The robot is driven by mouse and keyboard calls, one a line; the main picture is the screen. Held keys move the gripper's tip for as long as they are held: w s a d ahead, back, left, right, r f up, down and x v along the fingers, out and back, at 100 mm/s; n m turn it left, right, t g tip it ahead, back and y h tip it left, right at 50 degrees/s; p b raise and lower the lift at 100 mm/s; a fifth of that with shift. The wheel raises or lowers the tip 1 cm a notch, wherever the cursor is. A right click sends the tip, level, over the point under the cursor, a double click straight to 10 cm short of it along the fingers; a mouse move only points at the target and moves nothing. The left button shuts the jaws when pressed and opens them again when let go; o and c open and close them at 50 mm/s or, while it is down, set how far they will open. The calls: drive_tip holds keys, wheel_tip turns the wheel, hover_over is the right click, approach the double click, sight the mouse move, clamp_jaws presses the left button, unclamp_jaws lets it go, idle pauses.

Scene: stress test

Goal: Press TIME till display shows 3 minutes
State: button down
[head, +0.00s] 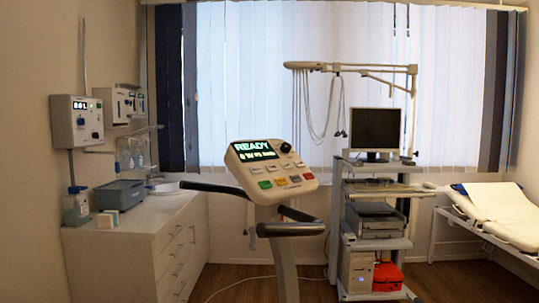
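The console (270,170) stands on a post in the middle of the head view, tilted toward me. Its lit display (256,150) reads "READY" in green, with a smaller line below that seems to begin with 0 and is too small to read surely. Below the display are several coloured buttons (280,181), among them green, red, orange and yellow ones. Their labels are too small to read, so I cannot tell which is TIME. A dark round knob (286,147) sits at the console's upper right. My gripper is not in view.
Dark handlebars (290,229) reach out on both sides below the console. A white drawer cabinet (150,235) stands left. An equipment cart (375,225) with a monitor (375,129) stands right, beside an examination bed (500,215). A cable (240,284) lies on the wooden floor.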

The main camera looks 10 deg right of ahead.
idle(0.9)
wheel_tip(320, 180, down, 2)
drive_tip(key=shift+b, duration=1)
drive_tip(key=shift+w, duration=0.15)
